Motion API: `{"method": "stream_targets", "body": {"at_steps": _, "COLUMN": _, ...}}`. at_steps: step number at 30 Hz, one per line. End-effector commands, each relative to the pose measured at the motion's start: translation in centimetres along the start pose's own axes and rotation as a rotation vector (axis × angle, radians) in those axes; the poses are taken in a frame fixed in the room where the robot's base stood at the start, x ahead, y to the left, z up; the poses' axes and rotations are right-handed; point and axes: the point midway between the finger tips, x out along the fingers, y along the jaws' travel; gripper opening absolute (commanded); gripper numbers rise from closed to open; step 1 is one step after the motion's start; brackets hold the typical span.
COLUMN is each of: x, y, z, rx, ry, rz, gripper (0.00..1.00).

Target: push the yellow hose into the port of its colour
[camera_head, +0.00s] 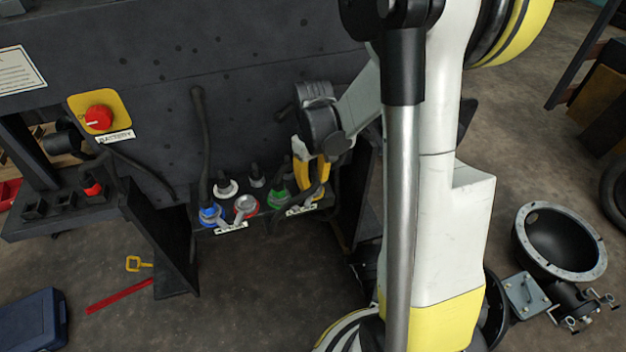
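My gripper (311,183) points down at the right end of the row of ports, under the dark machine panel. Yellow parts show at its fingers, and I cannot tell which belong to the gripper and which to the yellow hose or its port. A dark hose curves beside and below the fingertips. Whether the fingers are shut on the hose is too small and covered to tell. The green port (278,198) is just left of the gripper. The red port (246,205), blue port (210,214) and white port (227,188) sit farther left on the same ledge.
A dark hose (205,140) rises from the blue port along the panel. A red battery knob (99,117) on a yellow plate is at left. A red bar (119,295) and a blue case (32,325) lie on the floor. A black round housing (560,242) is at right.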

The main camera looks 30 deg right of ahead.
Motion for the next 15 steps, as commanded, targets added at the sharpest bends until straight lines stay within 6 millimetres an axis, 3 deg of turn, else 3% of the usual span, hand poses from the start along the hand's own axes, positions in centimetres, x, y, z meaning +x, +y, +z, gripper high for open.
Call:
{"method": "stream_targets", "body": {"at_steps": 2, "x": -0.1, "y": 0.0, "z": 0.0, "rx": 0.000, "ry": 0.000, "rz": 0.000, "gripper": 0.51}}
{"method": "stream_targets", "body": {"at_steps": 11, "x": -0.1, "y": 0.0, "z": 0.0, "rx": 0.000, "ry": 0.000, "rz": 0.000, "gripper": 0.51}}
{"method": "stream_targets", "body": {"at_steps": 15, "x": -1.5, "y": 0.0, "z": 0.0, "rx": 0.000, "ry": 0.000, "rz": 0.000, "gripper": 0.51}}
